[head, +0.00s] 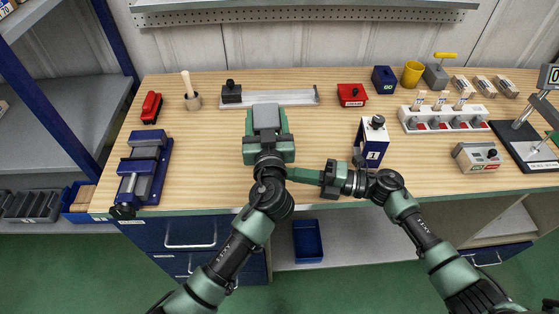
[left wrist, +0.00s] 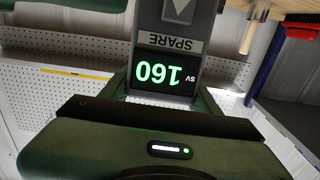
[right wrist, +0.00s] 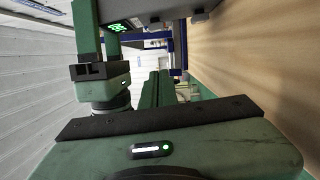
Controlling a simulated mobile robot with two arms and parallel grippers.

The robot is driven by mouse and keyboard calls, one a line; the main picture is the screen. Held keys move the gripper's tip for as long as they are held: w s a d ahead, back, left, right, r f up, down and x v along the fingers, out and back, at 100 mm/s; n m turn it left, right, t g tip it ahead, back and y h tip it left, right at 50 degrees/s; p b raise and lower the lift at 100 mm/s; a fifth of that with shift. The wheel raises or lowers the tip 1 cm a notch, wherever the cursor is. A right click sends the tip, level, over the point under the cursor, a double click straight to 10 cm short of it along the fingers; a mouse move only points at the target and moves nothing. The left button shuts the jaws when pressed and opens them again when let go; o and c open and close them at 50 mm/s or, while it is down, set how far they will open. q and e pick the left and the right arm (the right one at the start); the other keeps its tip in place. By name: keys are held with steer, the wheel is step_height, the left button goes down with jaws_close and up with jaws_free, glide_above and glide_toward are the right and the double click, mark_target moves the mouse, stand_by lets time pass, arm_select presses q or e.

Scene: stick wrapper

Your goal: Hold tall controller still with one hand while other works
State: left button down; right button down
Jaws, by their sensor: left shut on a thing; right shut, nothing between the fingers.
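The tall controller is a grey block (head: 266,116) near the middle of the bench, seen from above in the head view. In the left wrist view the controller (left wrist: 188,45) shows a SPARE label and a green display reading 160 with SV, upside down. My left gripper (head: 266,125) is shut on it, a finger on each side. My right gripper (head: 292,174) is shut and empty, pointing left just in front of the left gripper's wrist. In the right wrist view its closed green fingers (right wrist: 157,88) are apart from the controller (right wrist: 170,15). The controller's base is hidden.
A blue 1-marked box (head: 371,140) stands right of my right gripper. A white rack with knobs (head: 444,120) and a small grey box (head: 477,157) are further right. A blue vise (head: 146,168) is at left. Bare bench lies between vise and left gripper.

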arm_select(q)
steer(key=shift+f, duration=0.3)
arm_select(e)
steer(key=v, duration=0.7)
steer(key=shift+d+f, duration=0.1)
steer(key=shift+s+d+r, duration=0.2)
steer(key=shift+s+r, duration=0.2)
steer(key=shift+r, duration=0.05)
steer(key=shift+m, duration=0.4)
steer(key=x, duration=0.8)
steer(key=shift+s+a+r, duration=0.1)
steer(key=shift+a+r, duration=0.05)
steer(key=v, duration=0.8)
steer(key=shift+d+f, duration=0.25)
steer(key=shift+n, duration=0.3)
steer(key=x, duration=1)
steer(key=shift+a+f, duration=0.15)
steer(key=shift+a, duration=0.15)
steer(key=v, duration=1)
steer(key=shift+d, duration=0.25)
steer(key=shift+a+r, duration=0.3)
steer(key=shift+r, duration=0.2)
steer(key=x, duration=0.9)
steer(key=shift+f, duration=0.1)
steer(key=v, duration=0.9)
steer(key=shift+d, duration=0.15)
